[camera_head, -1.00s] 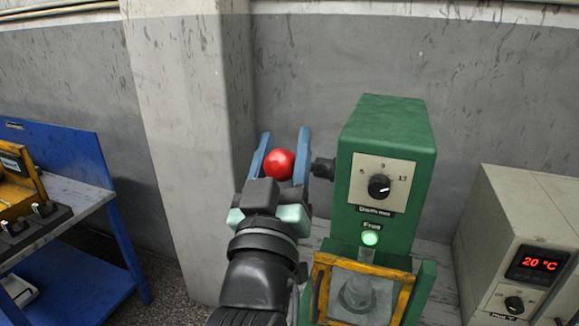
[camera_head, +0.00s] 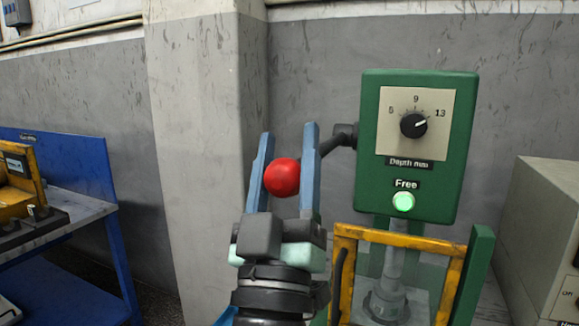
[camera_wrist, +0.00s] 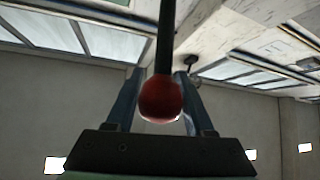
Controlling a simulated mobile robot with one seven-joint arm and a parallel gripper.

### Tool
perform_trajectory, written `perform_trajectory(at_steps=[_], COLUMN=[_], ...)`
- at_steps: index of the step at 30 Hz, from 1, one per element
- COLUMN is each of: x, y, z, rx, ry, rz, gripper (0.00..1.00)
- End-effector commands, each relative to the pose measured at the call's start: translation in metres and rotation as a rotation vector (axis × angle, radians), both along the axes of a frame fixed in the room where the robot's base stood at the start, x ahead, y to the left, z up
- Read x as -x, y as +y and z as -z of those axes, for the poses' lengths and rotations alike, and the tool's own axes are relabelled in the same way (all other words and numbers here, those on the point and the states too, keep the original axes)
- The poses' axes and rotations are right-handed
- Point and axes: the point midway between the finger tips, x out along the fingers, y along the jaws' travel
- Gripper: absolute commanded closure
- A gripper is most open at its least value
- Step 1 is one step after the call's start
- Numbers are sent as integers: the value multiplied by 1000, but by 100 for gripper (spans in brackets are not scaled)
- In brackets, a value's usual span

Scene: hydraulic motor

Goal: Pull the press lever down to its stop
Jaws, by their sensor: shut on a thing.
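The green press (camera_head: 370,170) stands right of centre in the head view. Its dark lever (camera_head: 338,143) comes out of the press's left side and slopes down to the left, ending in a red ball knob (camera_head: 282,177). My gripper (camera_head: 288,145) has its two blue fingers on either side of the knob and is shut on it. In the wrist view the red knob (camera_wrist: 161,99) sits between the fingers, with the dark lever rod (camera_wrist: 165,40) above it.
A dial (camera_head: 413,125) and a lit green "Free" lamp (camera_head: 403,202) are on the press front. A yellow-framed guard (camera_head: 345,280) is below. A grey box (camera_head: 545,235) stands at right, a blue bench (camera_head: 90,180) at left. A concrete pillar (camera_head: 193,150) is behind my gripper.

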Motion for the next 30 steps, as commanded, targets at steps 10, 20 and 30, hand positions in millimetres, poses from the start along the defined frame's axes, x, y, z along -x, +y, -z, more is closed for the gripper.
perform_trajectory(at_steps=[10,20,30], x=[1,0,1], y=[1,1,2], z=[43,55,55], rx=[-2,-1,-1], ry=[5,5,4], rz=[-2,-3,-5], gripper=[100,100,100])
